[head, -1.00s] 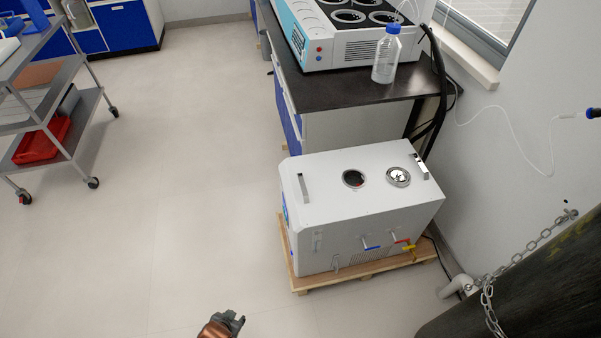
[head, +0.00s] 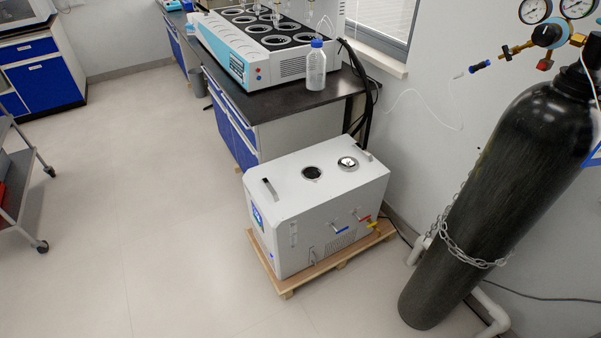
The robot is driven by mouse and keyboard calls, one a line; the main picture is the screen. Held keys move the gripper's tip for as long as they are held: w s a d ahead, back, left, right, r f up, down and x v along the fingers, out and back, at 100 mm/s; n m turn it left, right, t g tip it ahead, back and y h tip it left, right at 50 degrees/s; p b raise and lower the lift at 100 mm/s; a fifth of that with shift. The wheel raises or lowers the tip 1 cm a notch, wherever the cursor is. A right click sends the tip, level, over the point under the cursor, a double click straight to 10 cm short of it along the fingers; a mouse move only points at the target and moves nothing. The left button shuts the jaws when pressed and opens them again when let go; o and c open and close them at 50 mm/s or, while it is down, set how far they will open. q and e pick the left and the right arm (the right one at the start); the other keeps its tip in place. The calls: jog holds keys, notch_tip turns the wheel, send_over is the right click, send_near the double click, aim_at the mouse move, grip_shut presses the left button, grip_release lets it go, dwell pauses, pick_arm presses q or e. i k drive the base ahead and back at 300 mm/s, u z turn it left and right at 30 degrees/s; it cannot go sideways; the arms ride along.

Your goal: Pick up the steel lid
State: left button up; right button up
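The steel lid (head: 348,163) is a small round shiny disc with a knob. It lies on top of the white box-shaped unit (head: 300,210), near its back right handle. Beside it, to the left, is a dark round opening (head: 312,173) in the unit's top, uncovered. The unit stands on a low wooden pallet (head: 287,287) on the floor. Neither of my grippers shows in the head view now.
A tall black gas cylinder (head: 480,190) with a chain (head: 455,250) stands at the right by the wall. A dark-topped bench (head: 275,105) with a blue-capped bottle (head: 316,67) is behind the unit. A steel cart (head: 20,190) is at the left. The floor between is clear.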

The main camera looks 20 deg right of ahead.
aim_at(348, 163)
jog(key=u, duration=0.3)
jog(key=i, duration=1.15)
jog(key=z, duration=0.6)
